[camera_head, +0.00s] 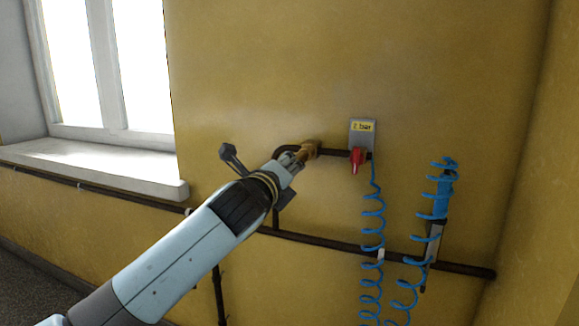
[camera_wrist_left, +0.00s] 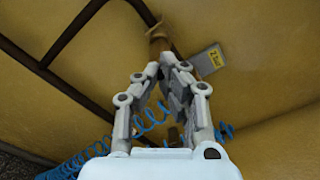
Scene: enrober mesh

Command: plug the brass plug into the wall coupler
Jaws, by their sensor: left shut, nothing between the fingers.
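In the left wrist view the fingers (camera_wrist_left: 159,66) converge below the coupler. I cannot make out the brass plug as separate from the coupler. My right gripper is not in view.
A red valve handle (camera_head: 357,161) hangs below a grey plate (camera_head: 362,127) labelled "2 bar". A blue coiled hose (camera_head: 372,212) hangs from beside it, with more coils (camera_head: 440,190) further right. A dark pipe (camera_head: 330,244) runs low along the wall. A window sill (camera_head: 95,168) juts out at left.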

